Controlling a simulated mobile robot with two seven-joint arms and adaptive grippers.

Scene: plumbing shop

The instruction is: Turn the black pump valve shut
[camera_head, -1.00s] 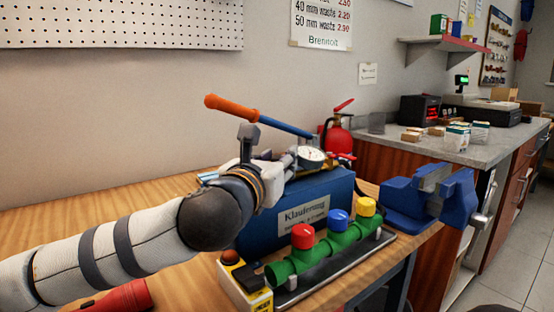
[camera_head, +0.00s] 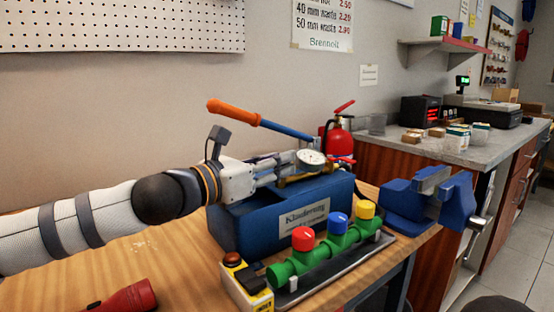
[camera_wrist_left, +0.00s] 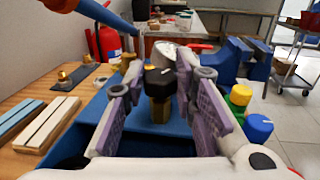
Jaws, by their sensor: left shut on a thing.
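The blue test pump (camera_head: 255,222) stands on the wooden bench with a white label on its front, a round gauge (camera_head: 312,158) on top and an orange-ended lever (camera_head: 234,112) above. The black pump valve (camera_wrist_left: 160,80) is a small black knob with a white mark on a brass body, seen in the left wrist view. My left gripper (camera_head: 286,166) is over the pump's top, and in the left wrist view its fingers (camera_wrist_left: 158,88) stand on both sides of the knob, shut on it. In the head view the fingers hide the knob. My right gripper is not in view.
A green manifold with red (camera_head: 303,238), blue (camera_head: 338,222) and yellow (camera_head: 365,209) knobs stands in front of the pump. A blue vise (camera_head: 425,200) is at right, a fire extinguisher (camera_head: 337,142) behind. A red torch (camera_head: 130,298) lies at front left.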

